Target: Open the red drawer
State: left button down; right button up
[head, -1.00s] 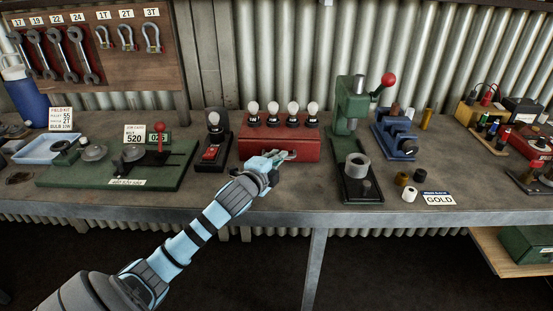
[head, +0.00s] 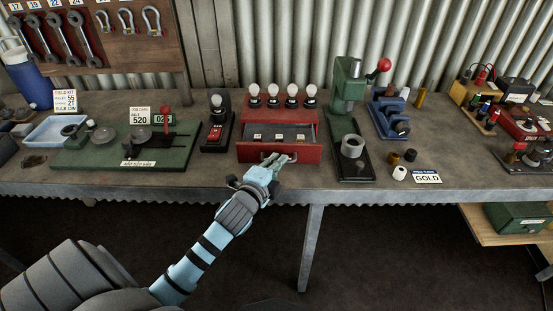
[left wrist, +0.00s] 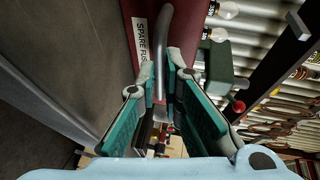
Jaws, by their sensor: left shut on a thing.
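The red drawer (head: 252,153) stands out from its red case on the bench, and its inside shows small pale labels and compartments. Its grey bar handle (left wrist: 162,35) runs between my fingers in the left wrist view, beside a white label starting "SPARE FU" (left wrist: 141,40) on the red front. My left gripper (head: 277,162) is at the drawer's front, shut on the handle; it also shows in the left wrist view (left wrist: 161,82). My right gripper is not in view.
Several bulbs (head: 273,96) stand on top of the case. A black stand with a red switch (head: 215,133) is close on the left, and a green press (head: 348,90) is close on the right. The bench's front edge (head: 345,190) lies just below my gripper.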

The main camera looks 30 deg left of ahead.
pick_arm(q)
jog(key=c, duration=1.7)
grip_release()
jog(key=v, duration=1.2)
jog(key=shift+a, duration=0.1)
